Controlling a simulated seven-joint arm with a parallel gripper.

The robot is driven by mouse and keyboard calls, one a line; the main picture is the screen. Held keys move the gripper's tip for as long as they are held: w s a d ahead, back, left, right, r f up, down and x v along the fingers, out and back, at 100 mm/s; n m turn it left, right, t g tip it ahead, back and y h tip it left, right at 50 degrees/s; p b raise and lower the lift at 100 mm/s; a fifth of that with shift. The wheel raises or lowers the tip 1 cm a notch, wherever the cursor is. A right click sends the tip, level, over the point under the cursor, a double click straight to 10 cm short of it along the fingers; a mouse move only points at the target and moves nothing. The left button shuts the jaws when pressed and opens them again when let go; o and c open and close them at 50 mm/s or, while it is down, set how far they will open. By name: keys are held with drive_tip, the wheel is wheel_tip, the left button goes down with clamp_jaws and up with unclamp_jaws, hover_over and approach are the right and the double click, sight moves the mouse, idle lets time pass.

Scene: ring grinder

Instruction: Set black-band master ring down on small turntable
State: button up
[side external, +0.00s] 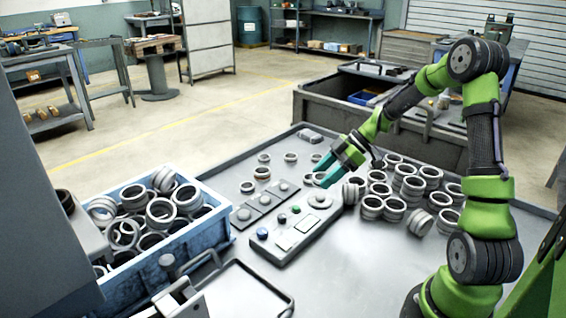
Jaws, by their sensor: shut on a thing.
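My gripper (327,172), with teal fingers, is shut and tilted down to the left, above the back end of the grey control panel. A small ring (319,179) shows at its fingertips. The fingers partly cover it, and I cannot make out a black band on it. A round grey disc (320,199) on the panel's back end, which looks like the small turntable, lies just below the fingertips. The ring appears apart from the disc, but the gap is hard to judge. A ring with a dark band (349,193) stands just right of the disc.
Many grey rings (413,188) crowd the table to the right, some stacked. A few single rings (262,173) sit at the back left. A blue crate (178,246) full of rings is at left. The button panel (288,232) lies between. The front table (345,265) is clear.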

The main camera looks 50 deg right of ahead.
drive_tip(key=shift+f, duration=2.5)
drive_tip(key=o, duration=1.2)
drive_tip(key=v, duration=1.7)
drive_tip(key=shift+f, duration=0.1)
